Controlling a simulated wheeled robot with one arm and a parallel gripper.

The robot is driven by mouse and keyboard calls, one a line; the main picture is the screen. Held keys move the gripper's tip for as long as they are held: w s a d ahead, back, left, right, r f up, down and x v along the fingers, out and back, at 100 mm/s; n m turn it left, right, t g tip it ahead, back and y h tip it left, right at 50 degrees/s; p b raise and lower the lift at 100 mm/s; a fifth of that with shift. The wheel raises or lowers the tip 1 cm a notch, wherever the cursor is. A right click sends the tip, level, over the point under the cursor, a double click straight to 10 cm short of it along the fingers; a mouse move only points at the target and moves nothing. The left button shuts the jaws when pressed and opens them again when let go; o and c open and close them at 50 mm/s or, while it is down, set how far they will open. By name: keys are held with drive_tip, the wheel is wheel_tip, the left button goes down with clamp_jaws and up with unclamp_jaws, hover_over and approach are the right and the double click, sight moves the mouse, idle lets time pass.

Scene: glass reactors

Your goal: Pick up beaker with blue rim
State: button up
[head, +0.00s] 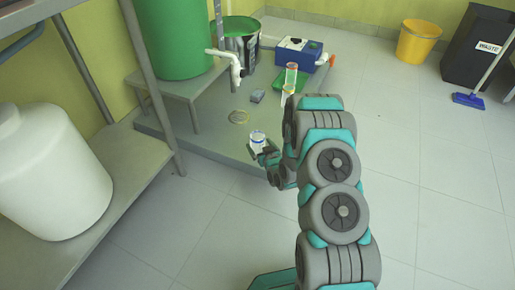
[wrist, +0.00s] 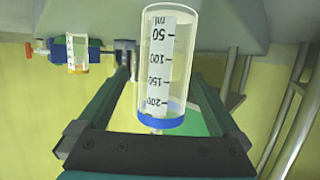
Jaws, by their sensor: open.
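The beaker with the blue rim (head: 258,139) is clear, with a white volume scale, and stands near the front edge of the low grey platform. In the wrist view the beaker (wrist: 180,60) appears upside down, its blue rim toward the gripper's palm. My gripper (head: 266,154) is open at the beaker. In the wrist view the two fingers of my gripper (wrist: 163,75) lie on either side of the beaker, with gaps showing at both sides. I cannot tell whether any part touches it. The fingers' far ends are partly hidden in the head view.
A blue box device (head: 300,53), a white tap (head: 235,66) and a small grey block (head: 258,96) are nearby. A grey stand (head: 190,88) is left.

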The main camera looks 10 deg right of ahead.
drive_tip(key=x, duration=0.4)
drive_tip(key=shift+w+a+f+b, duration=0.1)
drive_tip(key=shift+w+a+b, duration=0.1)
drive_tip(key=shift+a+b, duration=0.15)
drive_tip(key=c, duration=1.4)
